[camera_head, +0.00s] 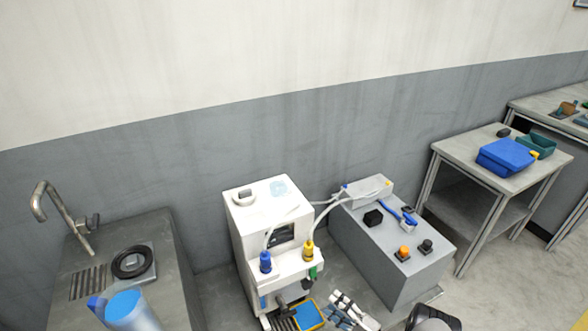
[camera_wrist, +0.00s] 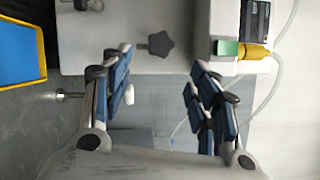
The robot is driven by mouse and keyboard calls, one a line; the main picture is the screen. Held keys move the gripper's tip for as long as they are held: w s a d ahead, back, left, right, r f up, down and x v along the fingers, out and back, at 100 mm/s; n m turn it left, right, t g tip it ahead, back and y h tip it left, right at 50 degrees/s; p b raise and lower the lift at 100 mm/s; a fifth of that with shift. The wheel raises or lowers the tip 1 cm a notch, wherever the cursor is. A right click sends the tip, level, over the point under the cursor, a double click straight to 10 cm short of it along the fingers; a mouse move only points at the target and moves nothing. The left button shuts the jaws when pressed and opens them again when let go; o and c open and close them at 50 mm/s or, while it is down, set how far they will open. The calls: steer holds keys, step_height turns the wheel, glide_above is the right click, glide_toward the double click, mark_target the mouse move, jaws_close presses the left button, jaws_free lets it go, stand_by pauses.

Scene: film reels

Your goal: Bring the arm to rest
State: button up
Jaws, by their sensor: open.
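My gripper (camera_head: 345,312) is at the bottom centre of the head view, in front of the grey box and right of the white machine. In the wrist view my gripper (camera_wrist: 163,75) has its two blue-padded fingers spread wide apart, with nothing between them. The dark arm parts at the bottom edge of the head view are mine. The white machine (camera_wrist: 85,35) shows beyond the fingertips in the wrist view, with a black star-shaped knob (camera_wrist: 161,44) and a green piece (camera_wrist: 228,48).
The white machine (camera_head: 243,220) has a blue fitting (camera_head: 265,262) and a yellow one (camera_head: 308,251). A blue tray with a yellow rim (camera_head: 321,303) lies close to my gripper. The grey box (camera_head: 375,255) stands right. A sink counter (camera_head: 160,245) is left; a side table (camera_head: 462,158) is right.

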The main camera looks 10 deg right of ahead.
steer(key=w+d+r+n+g+h, duration=0.15)
steer(key=w+d+r+h, duration=0.3)
steer(key=w+r, duration=0.45)
steer(key=w+d+r+n+h, duration=0.3)
steer(key=w+d+r, duration=0.2)
steer(key=w+r, duration=0.45)
step_height(320, 180, up, 21)
steer(key=n+g+h, duration=0.1)
steer(key=n+h, duration=0.1)
steer(key=h, duration=0.3)
steer(key=s+a+r+n+g+h, duration=0.1)
steer(key=s+a+r+g, duration=0.15)
steer(key=s+r, duration=0.5)
steer(key=s+a+r+n+g+h, duration=0.1)
steer(key=s+a+r, duration=0.3)
steer(key=s, duration=0.6)
steer(key=s+a+n+g, duration=0.1)
steer(key=s+a, duration=0.2)
steer(key=s, duration=0.6)
steer(key=s+a+n+g+y, duration=0.1)
steer(key=s+a, duration=0.3)
steer(key=s, duration=0.6)
steer(key=s+a+f+n+g+y, duration=0.1)
steer(key=s+a+g, duration=0.1)
steer(key=s, duration=0.7)
steer(key=shift+s+a+n, duration=0.3)
steer(key=shift+a+n, duration=0.05)
steer(key=shift+a, duration=0.45)
steer(key=shift+w+f, duration=0.1)
steer(key=shift+c, duration=0.4)
